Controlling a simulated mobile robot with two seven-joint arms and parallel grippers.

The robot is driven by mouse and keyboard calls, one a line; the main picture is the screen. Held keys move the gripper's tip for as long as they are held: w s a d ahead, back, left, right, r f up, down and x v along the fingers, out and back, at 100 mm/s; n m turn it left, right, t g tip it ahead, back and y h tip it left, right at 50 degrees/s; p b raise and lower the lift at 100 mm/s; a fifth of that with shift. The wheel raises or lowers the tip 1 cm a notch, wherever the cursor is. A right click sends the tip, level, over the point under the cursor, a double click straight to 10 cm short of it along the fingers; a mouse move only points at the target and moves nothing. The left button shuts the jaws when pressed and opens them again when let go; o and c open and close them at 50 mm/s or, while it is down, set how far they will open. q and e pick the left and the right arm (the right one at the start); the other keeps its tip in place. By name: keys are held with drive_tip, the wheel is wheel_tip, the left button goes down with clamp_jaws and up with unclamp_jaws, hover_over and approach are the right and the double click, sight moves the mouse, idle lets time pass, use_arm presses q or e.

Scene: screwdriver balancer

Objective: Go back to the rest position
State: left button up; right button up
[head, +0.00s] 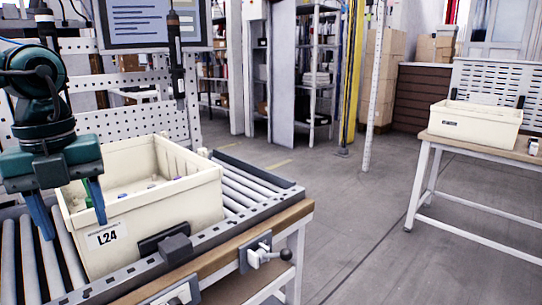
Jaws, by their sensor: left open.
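My left gripper (70,212) comes in from the left, pointing down with its two blue fingers apart. One finger overlaps the near left part of a cream crate (190,207) labelled L24, and the other hangs left of it over the rollers. I cannot tell whether a finger touches the crate. The crate stands on a roller conveyor (235,180) and holds several small items, too small to tell. A dark screwdriver (177,62) hangs upright above and behind the crate. My right gripper is not in view.
A monitor (150,22) stands behind the conveyor on a perforated panel. A clamp lever (268,255) sticks out at the conveyor's front edge. On the right, a table (480,146) holds another cream crate (474,124). Grey floor between them is clear. Shelves (317,75) stand behind.

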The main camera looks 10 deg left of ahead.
use_arm(q)
drive_tip(key=s+d+f+n+t+h, duration=0.1)
drive_tip(key=d+f+n+t+h, duration=0.35)
drive_tip(key=f, duration=0.35)
drive_tip(key=s+d+f+n+t+h, duration=0.1)
drive_tip(key=d+f+n+t+h, duration=0.25)
drive_tip(key=f+n+t, duration=0.35)
drive_tip(key=s+d+f+n+t+h, duration=0.2)
drive_tip(key=d+f+n+t+h, duration=0.15)
drive_tip(key=f, duration=0.55)
drive_tip(key=s+d+f+n+g+y+p, duration=0.1)
drive_tip(key=s+d+n+g+y+p, duration=0.1)
drive_tip(key=p, duration=0.7)
drive_tip(key=s+d+f+n+g+y+p, duration=0.1)
drive_tip(key=d+n+g+y+p, duration=0.1)
drive_tip(key=d+n+y+p, duration=0.2)
drive_tip(key=n+y+p, duration=0.2)
drive_tip(key=n+p, duration=0.2)
drive_tip(key=shift+s+p, duration=0.35)
drive_tip(key=shift+p, duration=0.05)
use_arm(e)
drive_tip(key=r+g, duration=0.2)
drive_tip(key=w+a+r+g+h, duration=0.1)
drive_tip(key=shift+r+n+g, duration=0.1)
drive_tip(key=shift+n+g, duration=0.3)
use_arm(q)
drive_tip(key=shift+c, duration=0.3)
